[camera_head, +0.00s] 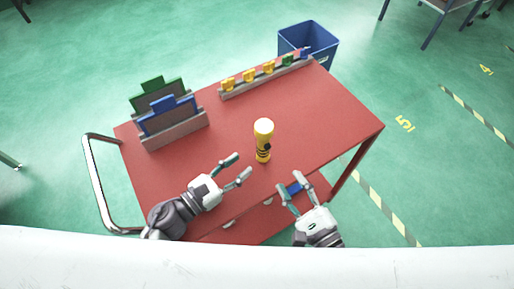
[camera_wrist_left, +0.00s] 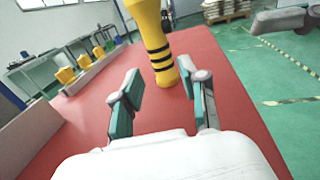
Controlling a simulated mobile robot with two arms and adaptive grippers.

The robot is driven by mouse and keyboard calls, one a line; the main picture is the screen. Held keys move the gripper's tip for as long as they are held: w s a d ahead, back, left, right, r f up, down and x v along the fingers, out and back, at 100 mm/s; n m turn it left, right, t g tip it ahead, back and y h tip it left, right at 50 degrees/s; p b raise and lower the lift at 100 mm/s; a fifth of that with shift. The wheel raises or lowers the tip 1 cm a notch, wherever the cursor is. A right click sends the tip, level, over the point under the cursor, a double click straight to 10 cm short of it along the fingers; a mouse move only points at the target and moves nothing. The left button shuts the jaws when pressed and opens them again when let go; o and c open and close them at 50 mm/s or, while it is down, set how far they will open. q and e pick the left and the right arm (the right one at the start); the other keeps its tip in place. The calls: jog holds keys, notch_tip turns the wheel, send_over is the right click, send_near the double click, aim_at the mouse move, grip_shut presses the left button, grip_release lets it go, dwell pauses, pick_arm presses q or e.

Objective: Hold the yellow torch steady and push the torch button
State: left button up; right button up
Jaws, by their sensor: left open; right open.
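The yellow torch (camera_head: 263,141) with dark bands stands upright on the red cart top, near its middle. In the left wrist view the torch (camera_wrist_left: 153,45) rises ahead of the finger gap, apart from the fingers, and its top is cut off. My left gripper (camera_head: 239,169) is open and empty, to the left of the torch with its fingers towards it. In the left wrist view its two fingers (camera_wrist_left: 160,100) are spread. I cannot make out the torch button.
On the red cart (camera_head: 335,130), a grey rack (camera_head: 180,135) with green and blue panels stands at the left. A rail (camera_head: 268,77) with several yellow, green and blue pieces lies along the back. A blue bin (camera_head: 310,42) stands behind. The right of the cart top is clear.

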aim_at(269, 143)
pick_arm(q)
jog(key=x, duration=1.1)
jog(key=shift+w+d, duration=0.1)
jog(key=shift+w, duration=0.1)
grip_shut()
pick_arm(e)
grip_shut()
dwell(1.2)
